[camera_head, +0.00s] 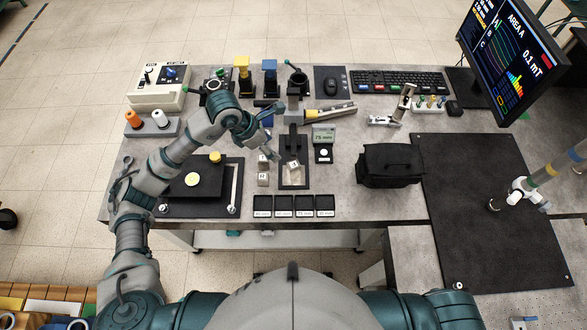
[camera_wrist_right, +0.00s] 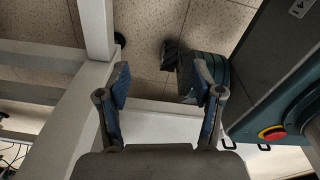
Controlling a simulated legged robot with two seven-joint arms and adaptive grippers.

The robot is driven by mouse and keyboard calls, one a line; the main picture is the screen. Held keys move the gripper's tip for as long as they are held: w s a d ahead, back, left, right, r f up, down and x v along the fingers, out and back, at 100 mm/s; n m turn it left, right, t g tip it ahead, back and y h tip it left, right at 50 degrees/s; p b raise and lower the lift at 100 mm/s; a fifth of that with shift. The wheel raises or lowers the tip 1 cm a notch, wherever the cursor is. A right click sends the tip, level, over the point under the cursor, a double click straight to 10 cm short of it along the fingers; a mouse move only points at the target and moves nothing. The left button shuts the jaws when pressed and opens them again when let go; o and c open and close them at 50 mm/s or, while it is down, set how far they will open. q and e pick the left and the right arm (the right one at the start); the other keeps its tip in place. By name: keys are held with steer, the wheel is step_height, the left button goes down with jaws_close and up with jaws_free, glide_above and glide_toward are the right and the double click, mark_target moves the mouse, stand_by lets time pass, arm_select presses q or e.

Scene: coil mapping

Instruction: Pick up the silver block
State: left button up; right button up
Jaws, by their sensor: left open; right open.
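Two small silver-grey blocks with letter labels sit on the table right of the black platform: one nearer the front (camera_head: 262,180) and one just behind it (camera_head: 263,162). A similar labelled block (camera_head: 294,164) sits on the dark base of a fixture (camera_head: 293,181). I cannot tell which one the task means. My left gripper (camera_head: 275,134) is open and empty, above and behind these blocks, with one finger pointing toward them. My right gripper (camera_wrist_right: 162,84) is open and empty in the right wrist view, below table level near a white frame and the floor.
Labelled black trays (camera_head: 294,205) line the front edge. A black bag (camera_head: 390,165) stands to the right, beside a dark mat (camera_head: 485,205). A small display (camera_head: 324,135) stands behind. White frame bars (camera_wrist_right: 95,30) surround my right gripper.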

arm_select(q)
glide_toward(290, 166)
steer(key=shift+y, duration=0.3)
steer(key=x, duration=0.2)
steer(key=d+p+x, duration=0.1)
steer(key=x, duration=0.1)
steer(key=shift+w+f, duration=0.2)
steer(key=shift+w, duration=0.05)
steer(key=shift+d+f, duration=0.25)
steer(key=shift+f, duration=0.3)
steer(key=x, duration=0.1)
steer(key=p+x, duration=0.1)
steer(key=x, duration=0.1)
steer(key=shift+a+f, duration=0.3)
steer(key=shift+f, duration=0.05)
steer(key=shift+d+f, duration=0.1)
steer(key=shift+f, duration=0.3)
steer(key=shift+w+d+f, duration=0.1)
steer(key=shift+d+f, duration=0.05)
steer(key=shift+f, duration=0.05)
steer(key=shift+d, duration=0.25)
steer(key=c, duration=0.7)
jaws_close()
arm_select(e)
steer(key=shift+w+a+r, duration=0.1)
steer(key=shift+a+r, duration=0.2)
steer(key=shift+r, duration=0.25)
steer(key=shift+a+r, duration=0.3)
steer(key=shift+r, duration=0.2)
